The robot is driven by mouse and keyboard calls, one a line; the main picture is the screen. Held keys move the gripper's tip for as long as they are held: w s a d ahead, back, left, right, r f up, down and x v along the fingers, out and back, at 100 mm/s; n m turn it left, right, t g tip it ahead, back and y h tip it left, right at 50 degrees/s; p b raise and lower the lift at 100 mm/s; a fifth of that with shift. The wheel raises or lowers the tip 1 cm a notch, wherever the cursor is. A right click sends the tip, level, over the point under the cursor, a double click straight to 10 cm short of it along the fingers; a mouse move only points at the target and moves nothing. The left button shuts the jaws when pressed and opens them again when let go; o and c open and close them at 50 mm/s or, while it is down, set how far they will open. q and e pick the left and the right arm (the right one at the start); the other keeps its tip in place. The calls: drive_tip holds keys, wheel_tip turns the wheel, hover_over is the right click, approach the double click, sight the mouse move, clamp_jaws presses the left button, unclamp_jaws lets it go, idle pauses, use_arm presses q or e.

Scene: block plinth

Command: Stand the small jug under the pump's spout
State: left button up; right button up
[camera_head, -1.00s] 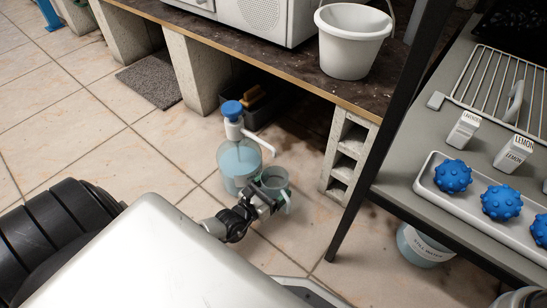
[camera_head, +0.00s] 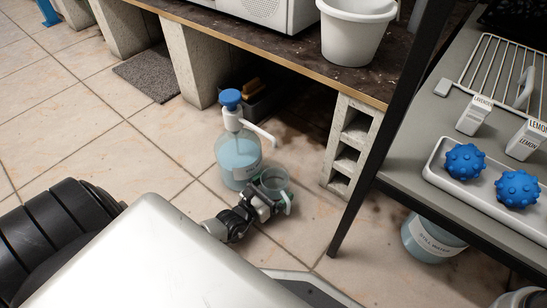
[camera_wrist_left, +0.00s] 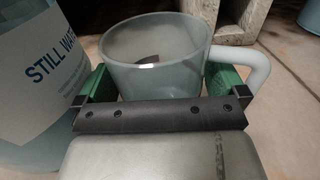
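The small jug (camera_head: 277,190) is a clear cup with a pale handle, low over the floor. In the left wrist view the jug (camera_wrist_left: 155,65) sits upright between my green fingertips, its handle on the right. My left gripper (camera_head: 268,196) is shut on it. The pump has a blue cap (camera_head: 230,98) and a white spout (camera_head: 258,132), and sits on a clear water bottle (camera_head: 238,160) beside the jug. The spout's tip is above the jug in the picture; I cannot tell whether it is directly over it. My right gripper is out of view.
A concrete block (camera_head: 352,145) stands right of the jug under the dark bench (camera_head: 290,60). A second water bottle (camera_head: 430,240) stands under the right table. A dark crate (camera_head: 262,103) is behind the pump. Tiled floor is free on the left.

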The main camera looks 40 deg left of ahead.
use_arm(q)
drive_tip(key=shift+r, duration=0.2)
drive_tip(key=s+p, duration=0.1)
drive_tip(key=s, duration=0.2)
drive_tip(key=s+a+p, duration=0.1)
drive_tip(key=s+p, duration=0.1)
drive_tip(key=s, duration=0.2)
drive_tip(key=s+p, duration=0.1)
drive_tip(key=s, duration=0.2)
drive_tip(key=shift+s+a+r+p, duration=0.1)
drive_tip(key=shift+s+a+p, duration=0.2)
drive_tip(key=shift+p, duration=0.1)
drive_tip(key=shift+s+a, duration=0.1)
drive_tip(key=shift+s, duration=0.55)
